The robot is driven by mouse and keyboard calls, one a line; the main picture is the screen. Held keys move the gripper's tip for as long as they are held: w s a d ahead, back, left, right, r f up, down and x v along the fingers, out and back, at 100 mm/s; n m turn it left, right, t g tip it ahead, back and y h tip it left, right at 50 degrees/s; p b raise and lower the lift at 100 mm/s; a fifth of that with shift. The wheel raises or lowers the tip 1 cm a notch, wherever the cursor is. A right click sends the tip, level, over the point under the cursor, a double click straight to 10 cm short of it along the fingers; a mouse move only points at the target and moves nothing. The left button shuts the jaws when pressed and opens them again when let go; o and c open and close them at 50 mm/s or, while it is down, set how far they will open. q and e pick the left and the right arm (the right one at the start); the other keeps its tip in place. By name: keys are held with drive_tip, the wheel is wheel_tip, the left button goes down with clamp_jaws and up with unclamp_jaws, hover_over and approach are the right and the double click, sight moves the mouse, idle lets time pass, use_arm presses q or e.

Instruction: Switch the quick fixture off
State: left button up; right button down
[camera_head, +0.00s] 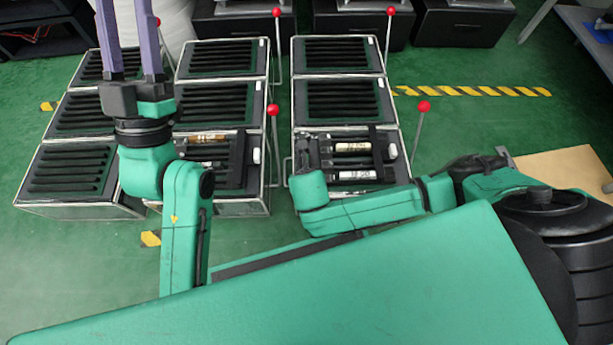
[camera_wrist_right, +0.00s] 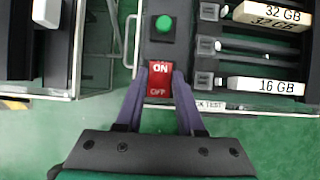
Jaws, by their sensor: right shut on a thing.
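In the right wrist view, the red rocker switch (camera_wrist_right: 160,80) marked ON and OFF sits at the front of a dark fixture (camera_wrist_right: 159,47). The ON end is on the far side and the OFF end is nearer to me. My right gripper (camera_wrist_right: 160,74) is shut on the switch, one purple finger on each side. A partly covered label (camera_wrist_right: 210,106) ending in "CK TEST" is beside it. In the head view my right arm hides that gripper and the switch. My left gripper (camera_head: 124,35) is open and empty above the racks at the left.
A green button (camera_wrist_right: 164,24) is just beyond the switch. Memory modules marked 32 GB (camera_wrist_right: 272,14) and 16 GB (camera_wrist_right: 265,86) lie in the fixture's slots. Red-knobbed levers (camera_head: 424,106) stand beside the racks.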

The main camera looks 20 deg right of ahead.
drive_tip(key=c, duration=0.5)
unclamp_jaws()
drive_tip(key=shift+r, duration=0.1)
